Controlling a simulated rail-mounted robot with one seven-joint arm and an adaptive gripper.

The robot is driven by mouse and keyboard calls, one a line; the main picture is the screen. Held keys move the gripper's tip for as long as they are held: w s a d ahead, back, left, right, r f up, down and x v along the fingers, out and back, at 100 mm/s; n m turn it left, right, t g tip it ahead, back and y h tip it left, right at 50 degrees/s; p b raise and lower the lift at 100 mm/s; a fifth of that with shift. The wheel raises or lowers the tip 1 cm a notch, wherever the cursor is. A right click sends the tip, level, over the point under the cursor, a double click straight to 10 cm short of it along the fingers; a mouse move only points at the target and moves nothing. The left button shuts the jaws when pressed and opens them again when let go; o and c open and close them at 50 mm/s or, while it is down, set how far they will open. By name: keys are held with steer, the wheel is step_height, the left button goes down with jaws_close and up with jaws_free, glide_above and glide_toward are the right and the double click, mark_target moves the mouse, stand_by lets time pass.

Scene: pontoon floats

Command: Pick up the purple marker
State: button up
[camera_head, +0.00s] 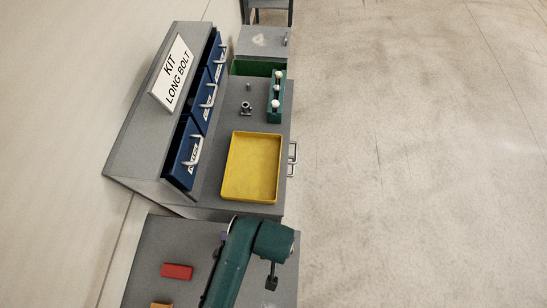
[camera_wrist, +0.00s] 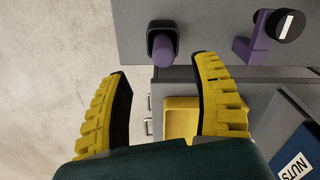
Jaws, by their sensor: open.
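In the wrist view a rounded purple piece (camera_wrist: 164,48) with a black squared collar or holder stands on the grey bench top near its edge, seen nearly end-on. It looks like the purple marker, though its full length does not show. My gripper (camera_wrist: 160,72) has its two yellow ribbed fingers spread wide and empty. The purple piece appears between and just beyond the fingertips, apart from both. In the head view my arm covers this part of the bench, and I cannot make out the marker.
A yellow tray (camera_head: 229,168) sits on the neighbouring bench beside blue drawers (camera_head: 185,153). A red block (camera_head: 177,271) lies on the near bench. Open floor lies right of the benches.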

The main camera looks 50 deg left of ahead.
step_height(320, 180, down, 5)
steer(key=shift+f, duration=0.2)
steer(key=shift+w+a+f, duration=0.1)
steer(key=shift+a+f, duration=0.05)
steer(key=shift+f, duration=0.8)
steer(key=shift+w+a+f, duration=0.1)
steer(key=shift+a+f, duration=0.1)
steer(key=shift+f, duration=0.8)
steer(key=shift+a+f, duration=0.15)
steer(key=shift+f, duration=0.8)
jaws_close()
